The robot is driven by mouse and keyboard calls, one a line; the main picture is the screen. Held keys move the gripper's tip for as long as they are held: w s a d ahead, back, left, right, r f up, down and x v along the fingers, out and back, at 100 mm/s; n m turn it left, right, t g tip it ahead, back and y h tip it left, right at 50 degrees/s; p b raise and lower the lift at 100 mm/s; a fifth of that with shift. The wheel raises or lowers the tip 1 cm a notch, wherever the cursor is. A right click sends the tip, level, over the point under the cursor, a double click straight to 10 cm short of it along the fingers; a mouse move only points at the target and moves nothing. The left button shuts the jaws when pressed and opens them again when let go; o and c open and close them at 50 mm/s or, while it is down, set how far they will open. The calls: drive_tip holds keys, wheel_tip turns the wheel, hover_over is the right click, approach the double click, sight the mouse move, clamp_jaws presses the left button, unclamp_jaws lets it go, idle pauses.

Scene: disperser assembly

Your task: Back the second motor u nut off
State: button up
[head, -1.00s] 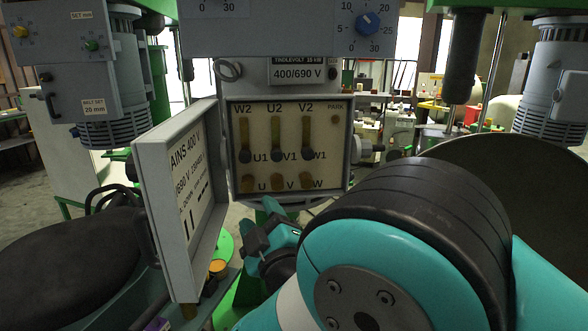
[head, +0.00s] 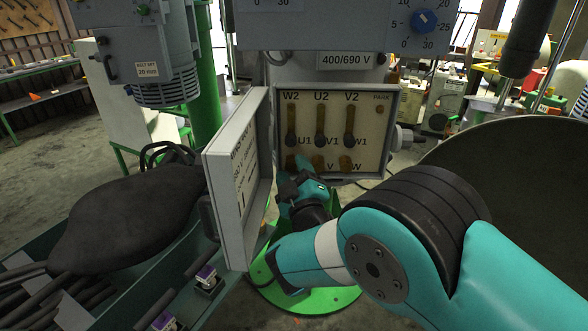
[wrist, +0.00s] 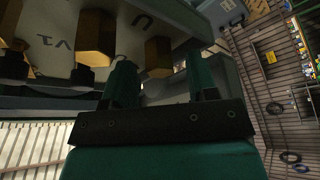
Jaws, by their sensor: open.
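The brass U nut (head: 291,161) is at the left end of the bottom row in the open terminal box (head: 391,140). My gripper partly covers it in the head view. Beside it are the brass V nut (head: 318,162) and W nut (head: 345,163). My gripper (head: 296,174) reaches up from below in front of the U nut. In the wrist view my gripper (wrist: 160,64) is open, and one brass nut (wrist: 158,57), seemingly the U nut, shows between its fingers. I cannot tell whether they touch it. Another brass nut (wrist: 97,38) is left of the fingers.
The box door (head: 238,180) stands open to the left, close to my gripper. Three vertical brass links (head: 320,120) with dark nuts sit above the bottom row. A dial box (head: 340,25) is above. A large dark bowl (head: 500,170) stands at the right.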

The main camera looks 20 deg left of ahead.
drive_tip(key=c, duration=0.9)
drive_tip(key=shift+r+n+g+p, duration=0.2)
drive_tip(key=shift+n+g+p, duration=0.1)
drive_tip(key=shift+n+p, duration=0.35)
drive_tip(key=shift+f+n, duration=0.15)
drive_tip(key=shift+n, duration=0.1)
drive_tip(key=o, duration=0.9)
